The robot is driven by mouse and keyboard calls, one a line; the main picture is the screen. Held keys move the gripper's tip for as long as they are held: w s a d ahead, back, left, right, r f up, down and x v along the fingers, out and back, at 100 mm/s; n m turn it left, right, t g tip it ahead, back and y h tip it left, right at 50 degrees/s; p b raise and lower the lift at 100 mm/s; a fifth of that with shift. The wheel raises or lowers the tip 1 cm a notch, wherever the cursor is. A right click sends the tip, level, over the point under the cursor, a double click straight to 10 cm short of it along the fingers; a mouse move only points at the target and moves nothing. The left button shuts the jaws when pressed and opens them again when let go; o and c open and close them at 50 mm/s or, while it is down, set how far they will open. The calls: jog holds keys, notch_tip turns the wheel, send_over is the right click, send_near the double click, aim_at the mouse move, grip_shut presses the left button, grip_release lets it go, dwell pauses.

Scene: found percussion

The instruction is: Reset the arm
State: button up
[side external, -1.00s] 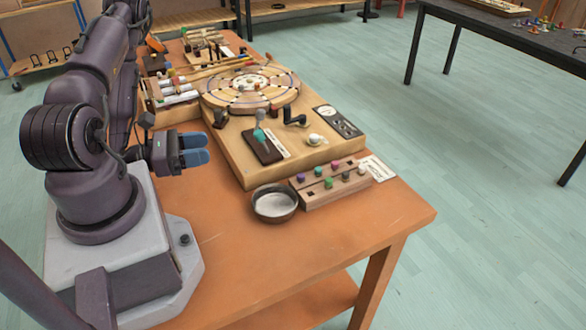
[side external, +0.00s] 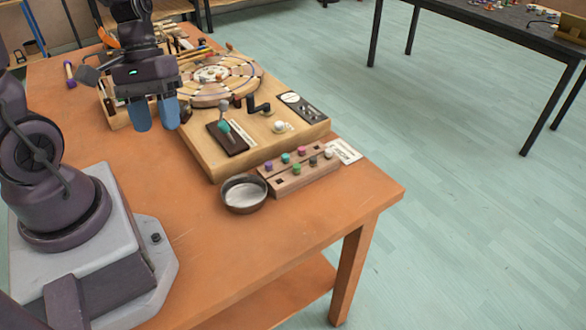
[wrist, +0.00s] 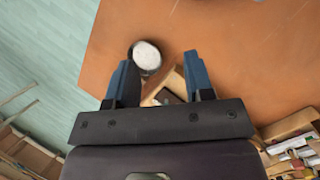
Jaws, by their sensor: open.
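My gripper (side external: 154,115) hangs fingers-down above the left side of the table, left of the wooden board (side external: 235,158). Its two blue fingers are apart with nothing between them. In the wrist view my gripper (wrist: 160,80) is also open and empty, with the orange table (wrist: 245,45) beyond it. The board carries a round wooden disc (side external: 210,93) with pegs, a lever with a teal knob (side external: 224,127) and a black crank (side external: 259,107).
A round metal bowl (side external: 244,194) with pale contents stands beside a wooden block (side external: 300,170) holding several coloured pegs. A white card (side external: 344,151) lies by the block. The table's front (side external: 280,250) is bare. A dark table (side external: 500,38) stands far right.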

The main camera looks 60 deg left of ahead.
jog(key=w+d+r+m+t+y, duration=0.1)
jog(key=d+r+m+t+y, duration=0.1)
jog(key=r, duration=0.4)
jog(key=w+d+r+m+t+y, duration=0.1)
jog(key=d+r+m+t+y, duration=0.1)
jog(key=d+r+m+t, duration=0.2)
notch_tip(320, 180, up, 3)
jog(key=m+t, duration=0.1)
jog(key=m, duration=0.1)
jog(key=shift+d+r+m, duration=0.2)
jog(key=shift+d+m, duration=0.1)
jog(key=shift+d, duration=0.1)
